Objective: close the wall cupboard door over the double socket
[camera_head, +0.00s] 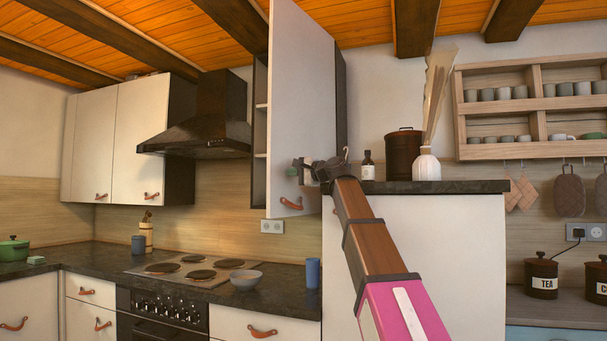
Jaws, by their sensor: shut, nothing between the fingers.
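The wall cupboard door (299,100) stands open, swung out toward me, with a brown leather pull (291,203) near its lower edge. To its left, a narrow strip of the open cupboard (260,130) shows its shelves. The double socket (271,227) is on the wooden backsplash below. My gripper (297,170) is shut and empty, in front of the lower right part of the door, above and beside the pull. I cannot tell whether it touches the door. My arm reaches up from the lower right.
A tall white unit with a dark top (440,187) stands right of the door, holding a dark bottle (368,166), a brown canister (403,155) and a white vase (427,165). A cooker hood (208,120) hangs to the left. A blue cup (312,272) and a bowl (246,280) stand below.

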